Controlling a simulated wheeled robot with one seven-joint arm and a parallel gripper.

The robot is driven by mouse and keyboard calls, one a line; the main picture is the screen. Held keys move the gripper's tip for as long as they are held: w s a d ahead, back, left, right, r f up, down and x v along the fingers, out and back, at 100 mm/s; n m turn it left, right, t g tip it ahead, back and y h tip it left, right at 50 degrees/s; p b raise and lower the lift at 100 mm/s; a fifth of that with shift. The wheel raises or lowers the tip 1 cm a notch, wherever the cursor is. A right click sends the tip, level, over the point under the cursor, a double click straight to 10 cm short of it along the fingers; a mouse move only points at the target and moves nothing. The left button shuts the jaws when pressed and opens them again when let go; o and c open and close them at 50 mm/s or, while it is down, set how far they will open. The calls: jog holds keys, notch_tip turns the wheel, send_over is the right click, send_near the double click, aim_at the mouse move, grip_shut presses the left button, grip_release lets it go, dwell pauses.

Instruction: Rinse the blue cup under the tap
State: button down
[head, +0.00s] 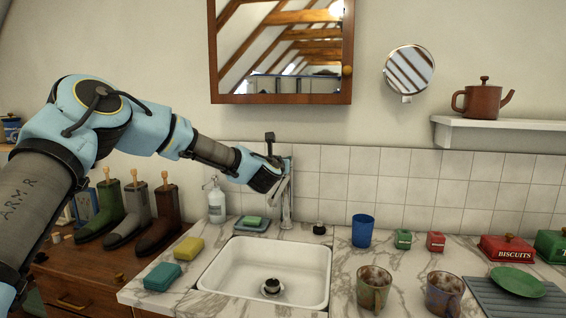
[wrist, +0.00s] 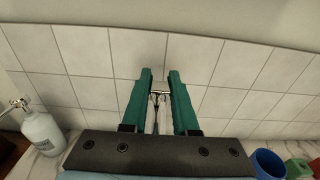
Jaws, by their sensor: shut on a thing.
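The blue cup (head: 362,231) stands upright on the marble counter to the right of the sink, and it also shows at the lower right of the wrist view (wrist: 268,164). The chrome tap (head: 287,210) rises behind the white sink (head: 322,262). My gripper (head: 280,172) is at the top of the tap, away from the cup. In the wrist view its green fingers (wrist: 160,76) are closed on the tap's thin metal lever (wrist: 159,93). The fingers partly hide the tap's top in the head view. I see no water in the sink.
Two mugs (head: 374,288) (head: 443,293) stand at the front right. Small green (head: 403,239) and red (head: 436,241) tins sit right of the cup. A soap bottle (head: 216,202) and yellow (head: 188,250) and teal (head: 162,276) sponges are left of the sink.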

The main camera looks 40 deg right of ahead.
jog(key=c, duration=0.7)
grip_release()
jog(key=b+v, duration=0.4)
jog(key=v, duration=0.7)
jog(key=shift+w+f, duration=0.1)
